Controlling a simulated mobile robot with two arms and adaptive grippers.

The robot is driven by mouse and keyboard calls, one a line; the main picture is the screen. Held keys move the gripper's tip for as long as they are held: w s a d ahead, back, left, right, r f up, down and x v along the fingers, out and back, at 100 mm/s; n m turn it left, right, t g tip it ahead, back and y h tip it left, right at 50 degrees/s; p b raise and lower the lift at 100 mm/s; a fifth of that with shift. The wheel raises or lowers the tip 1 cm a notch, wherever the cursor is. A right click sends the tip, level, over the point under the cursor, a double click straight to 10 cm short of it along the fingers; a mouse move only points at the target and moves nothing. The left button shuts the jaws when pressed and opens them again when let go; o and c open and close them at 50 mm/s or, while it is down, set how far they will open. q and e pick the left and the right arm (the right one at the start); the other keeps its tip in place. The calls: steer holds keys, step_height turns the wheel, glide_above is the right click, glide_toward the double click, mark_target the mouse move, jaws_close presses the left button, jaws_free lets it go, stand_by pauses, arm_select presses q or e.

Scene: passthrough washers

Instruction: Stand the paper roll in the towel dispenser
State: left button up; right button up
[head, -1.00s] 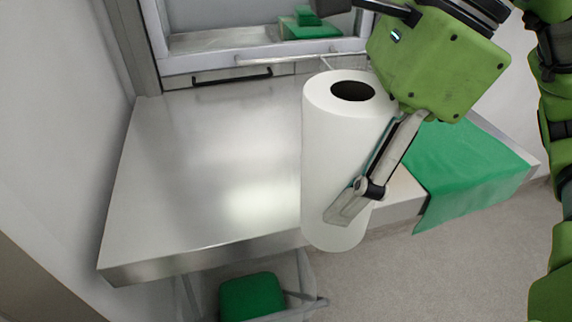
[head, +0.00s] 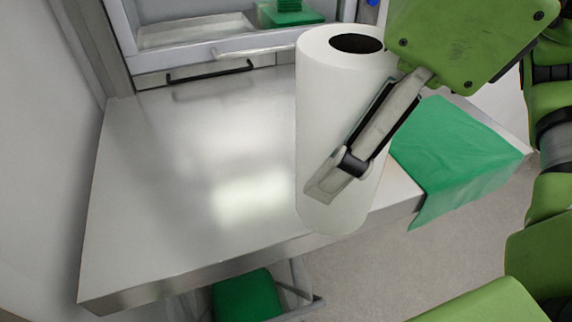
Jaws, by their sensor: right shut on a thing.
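The white paper roll (head: 322,140) is upright with a slight tilt, its dark core opening facing up. My right gripper (head: 335,185) comes in from the upper right and is shut on the paper roll, with one finger across its near side. The other finger is hidden behind the roll. The roll hangs in front of the steel table's front edge as seen from above; its height over the table I cannot tell. No towel dispenser can be made out in this view. My left gripper is not in view.
The steel table (head: 170,180) is bare on its left and middle. A green cloth (head: 455,160) hangs over its right front edge. A framed opening at the back holds folded green cloth (head: 290,14). Below the table is a green item (head: 246,298) on a metal frame.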

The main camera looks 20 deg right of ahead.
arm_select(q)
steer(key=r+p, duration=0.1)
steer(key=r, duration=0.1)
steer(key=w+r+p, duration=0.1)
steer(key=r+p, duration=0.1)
arm_select(e)
steer(key=w+a+f, duration=0.1)
steer(key=w+f, duration=1)
steer(key=shift+a+f, duration=0.15)
steer(key=shift+a, duration=0.2)
steer(key=shift+f, duration=0.25)
steer(key=o, duration=1.5)
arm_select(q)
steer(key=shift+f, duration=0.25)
arm_select(e)
steer(key=shift+r, duration=0.1)
